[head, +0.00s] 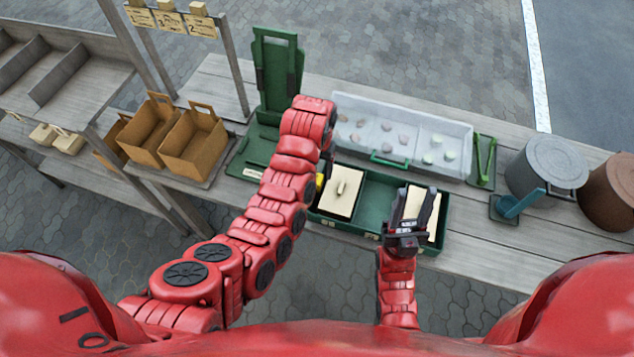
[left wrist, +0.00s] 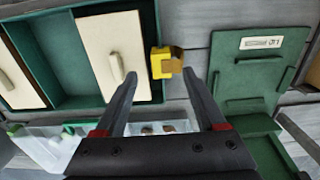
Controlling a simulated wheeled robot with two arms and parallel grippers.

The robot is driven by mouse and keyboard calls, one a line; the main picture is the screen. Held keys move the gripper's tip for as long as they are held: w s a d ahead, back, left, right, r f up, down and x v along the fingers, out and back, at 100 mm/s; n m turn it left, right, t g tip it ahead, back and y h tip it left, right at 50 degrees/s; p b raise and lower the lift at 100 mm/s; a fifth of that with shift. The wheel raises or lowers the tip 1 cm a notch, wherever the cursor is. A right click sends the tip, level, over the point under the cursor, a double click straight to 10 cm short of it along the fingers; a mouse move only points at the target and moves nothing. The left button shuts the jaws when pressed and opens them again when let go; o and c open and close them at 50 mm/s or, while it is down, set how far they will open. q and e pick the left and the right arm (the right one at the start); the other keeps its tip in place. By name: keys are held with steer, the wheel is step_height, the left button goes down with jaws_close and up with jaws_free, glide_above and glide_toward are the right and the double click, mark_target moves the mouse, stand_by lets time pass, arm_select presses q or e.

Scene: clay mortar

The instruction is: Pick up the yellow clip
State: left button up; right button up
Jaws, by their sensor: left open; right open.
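The yellow clip (left wrist: 165,62) shows in the left wrist view at the edge of the green box, between and just beyond my left fingertips. In the head view only a sliver of the clip (head: 319,181) shows beside my left arm. My left gripper (left wrist: 159,74) is open, with its fingers apart and nothing between them that I can see held. In the head view my left arm mostly hides this gripper. My right gripper (head: 412,205) is open and empty, with its fingers over the right part of the green box.
The green box (head: 372,190) has cream lids with handles. Behind it is a clear tray (head: 345,108) holding pale pieces. A green stand (head: 277,75) rises at the back left. Cardboard carriers (head: 193,145) are left; a grey bucket (head: 552,165) is right. The front right tabletop is clear.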

arm_select(q)
steer(key=f, duration=0.1)
steer(key=f+p, duration=0.2)
steer(key=shift+s+a, duration=0.2)
steer(key=shift+s, duration=0.05)
steer(key=shift+f+p, duration=0.45)
steer(key=shift+f, duration=0.45)
jaws_close()
